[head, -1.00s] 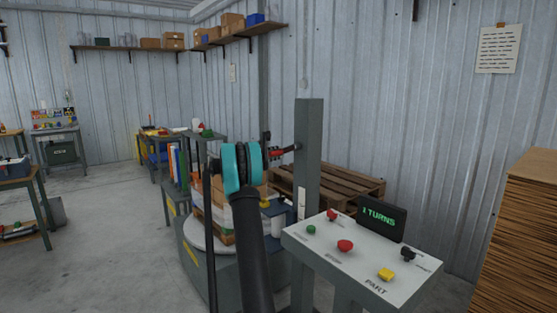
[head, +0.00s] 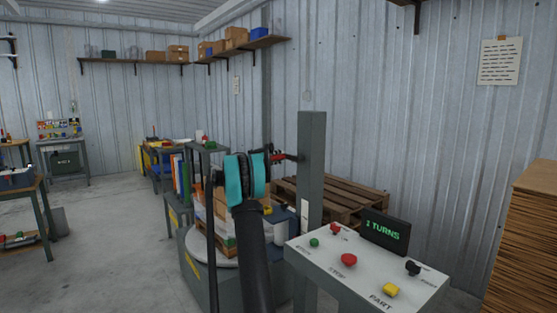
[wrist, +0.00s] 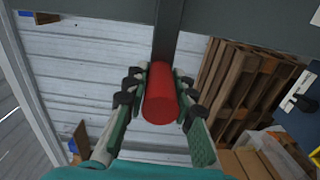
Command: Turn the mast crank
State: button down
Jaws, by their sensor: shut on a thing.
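The mast crank's red handle (wrist: 160,98) sits between the fingers of my gripper (wrist: 158,88) in the wrist view. The fingers are closed along both sides of it, and its round end faces the camera. In the head view the red crank part (head: 286,157) shows beside the grey upright mast (head: 311,150). My teal-banded arm hides much of my gripper (head: 273,157) there. The panel display (head: 384,231) seems to read "1 TURNS" in green.
A control panel (head: 345,285) with red, green and yellow buttons stands right of the mast. A loaded turntable (head: 200,250) stands left of and behind my arm. A brown stack (head: 525,250) is at the right edge.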

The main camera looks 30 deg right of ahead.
jog(key=shift+s+d+r, duration=0.1)
jog(key=shift+d, duration=0.05)
jog(key=c, duration=1.3)
grip_release()
jog(key=shift+o, duration=0.2)
jog(key=shift+a, duration=0.55)
jog(key=a, duration=1.1)
jog(key=shift+s, duration=0.45)
